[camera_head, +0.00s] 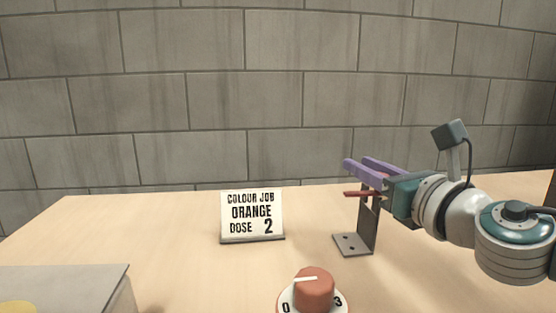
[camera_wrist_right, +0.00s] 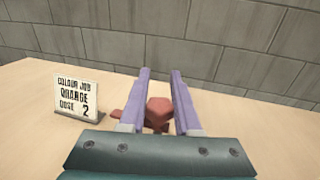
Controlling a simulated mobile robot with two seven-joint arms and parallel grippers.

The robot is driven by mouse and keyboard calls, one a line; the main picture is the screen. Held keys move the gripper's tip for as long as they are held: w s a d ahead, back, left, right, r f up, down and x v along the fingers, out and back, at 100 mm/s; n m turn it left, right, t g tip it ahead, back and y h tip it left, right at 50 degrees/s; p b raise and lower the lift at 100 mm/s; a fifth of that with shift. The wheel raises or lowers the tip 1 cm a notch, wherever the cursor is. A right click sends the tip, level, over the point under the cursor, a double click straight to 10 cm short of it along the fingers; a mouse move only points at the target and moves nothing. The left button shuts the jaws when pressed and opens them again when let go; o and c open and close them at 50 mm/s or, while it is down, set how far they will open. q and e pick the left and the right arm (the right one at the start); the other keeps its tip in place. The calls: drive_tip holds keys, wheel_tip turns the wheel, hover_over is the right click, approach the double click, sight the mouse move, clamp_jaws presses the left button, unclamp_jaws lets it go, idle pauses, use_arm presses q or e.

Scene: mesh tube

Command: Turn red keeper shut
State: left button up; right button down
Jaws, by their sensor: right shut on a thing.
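The red keeper (camera_head: 356,194) shows as a thin red bar sticking out to the left at the top of a grey metal bracket (camera_head: 368,225). My right gripper (camera_head: 357,162), with purple fingers, reaches in from the right at the bracket's top. In the right wrist view, the red keeper's block (camera_wrist_right: 160,110) lies between the two fingers (camera_wrist_right: 160,72), and a red piece shows past the left finger. The right gripper is shut on the red keeper. The fingers hide part of it. My left gripper is not in view.
A sign (camera_head: 252,213) reading "COLOUR JOB ORANGE DOSE 2" stands left of the bracket. A red dial knob (camera_head: 315,289) with marks 0 and 3 is at the front. A grey box (camera_head: 70,285) is at the lower left. A block wall (camera_head: 220,100) stands behind the table.

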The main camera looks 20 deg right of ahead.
drive_tip(key=m+h+p, duration=0.2)
drive_tip(key=shift+d+r+h, duration=0.2)
drive_tip(key=shift+h, duration=0.2)
drive_tip(key=shift+s+d+m+g+h+p, duration=0.15)
drive_tip(key=shift+m+g+h+p, duration=0.25)
drive_tip(key=shift+m+h+p, duration=0.6)
drive_tip(key=shift+s+d+f+m+g+h, duration=0.1)
drive_tip(key=shift+d+m+g+h, duration=0.15)
drive_tip(key=shift+m+g+h, duration=0.7)
drive_tip(key=shift+s+d+f+m+g+h, duration=0.15)
drive_tip(key=shift+m+g+h, duration=0.3)
drive_tip(key=shift+h, duration=0.95)
drive_tip(key=shift+s+d+r+m+g+h, duration=0.1)
drive_tip(key=shift+d+m+g+h, duration=0.2)
drive_tip(key=shift+m+g+h, duration=0.65)
drive_tip(key=shift+t+h, duration=0.25)
drive_tip(key=shift+h, duration=0.15)
drive_tip(key=c, duration=0.6)
unclamp_jaws()
